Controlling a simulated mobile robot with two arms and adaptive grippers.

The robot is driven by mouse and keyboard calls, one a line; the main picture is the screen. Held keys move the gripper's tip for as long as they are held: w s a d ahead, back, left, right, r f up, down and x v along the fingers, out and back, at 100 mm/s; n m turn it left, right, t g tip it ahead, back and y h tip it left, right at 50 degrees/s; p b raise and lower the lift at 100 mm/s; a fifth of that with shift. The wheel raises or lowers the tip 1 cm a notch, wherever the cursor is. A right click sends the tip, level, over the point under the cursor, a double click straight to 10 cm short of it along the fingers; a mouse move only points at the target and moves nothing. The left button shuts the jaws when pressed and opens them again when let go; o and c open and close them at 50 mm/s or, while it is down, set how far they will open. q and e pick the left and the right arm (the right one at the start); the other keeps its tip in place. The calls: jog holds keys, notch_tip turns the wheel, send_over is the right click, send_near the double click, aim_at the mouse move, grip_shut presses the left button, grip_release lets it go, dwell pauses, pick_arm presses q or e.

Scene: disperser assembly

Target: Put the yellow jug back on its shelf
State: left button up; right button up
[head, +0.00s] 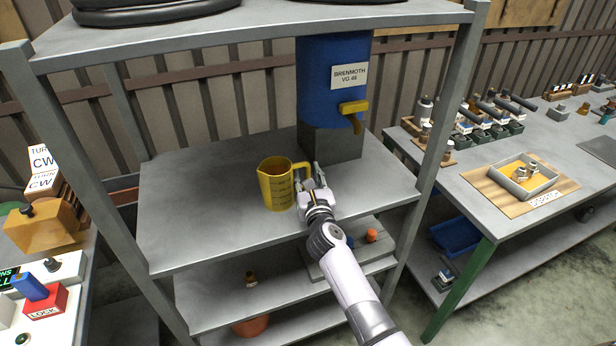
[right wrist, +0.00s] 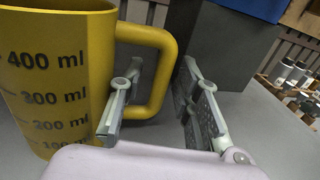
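The yellow jug (head: 275,186) stands upright on the grey shelf board (head: 200,225), left of the blue drum's stand, with its handle to the right. In the right wrist view the jug (right wrist: 55,80) shows black millilitre marks and a handle loop (right wrist: 165,75). My right gripper (head: 312,184) is at the handle. In the right wrist view its two fingers (right wrist: 160,115) are spread, one at the loop's opening and one beyond its outer side. A gap shows between handle and right finger. My left gripper is not in view.
The blue drum (head: 325,85) with a yellow tap (head: 353,108) sits on a dark grey block (head: 332,145) behind the gripper. Rack posts (head: 445,120) stand at the sides. The board's left part is clear. A lower shelf holds an orange item (head: 371,235).

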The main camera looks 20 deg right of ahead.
jog(key=shift+r, duration=0.25)
jog(key=s, duration=0.4)
jog(key=s+a, duration=0.1)
jog(key=s, duration=0.2)
jog(key=s+a, duration=0.1)
jog(key=s, duration=0.3)
jog(key=shift+s+f, duration=0.1)
jog(key=shift+s, duration=0.35)
